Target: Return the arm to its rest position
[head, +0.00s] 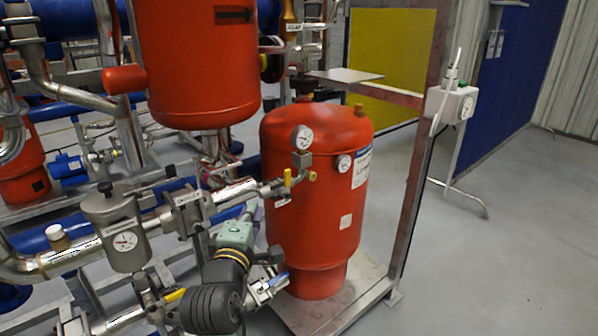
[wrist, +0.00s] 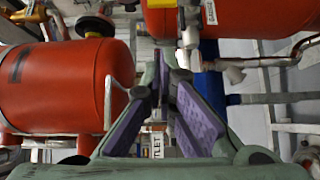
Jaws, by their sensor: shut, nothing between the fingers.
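My gripper (head: 252,208) shows in the lower middle of the head view, at the end of my black and green arm. Its green body and a bit of purple finger are visible, with the tips partly lost among the pipework. It is just left of the large red tank (head: 318,190); whether it touches anything there cannot be told. In the wrist view, my gripper (wrist: 166,72) shows two green fingers with purple pads, brought together at the tips and holding nothing.
Metal pipes with a valve (head: 188,208) and a gauge pot (head: 118,232) crowd the left. Another red vessel (head: 195,65) hangs above. A metal post (head: 425,130) carries a white box (head: 458,104). Grey floor (head: 500,240) is clear at right. Red tanks (wrist: 70,88) flank the wrist view.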

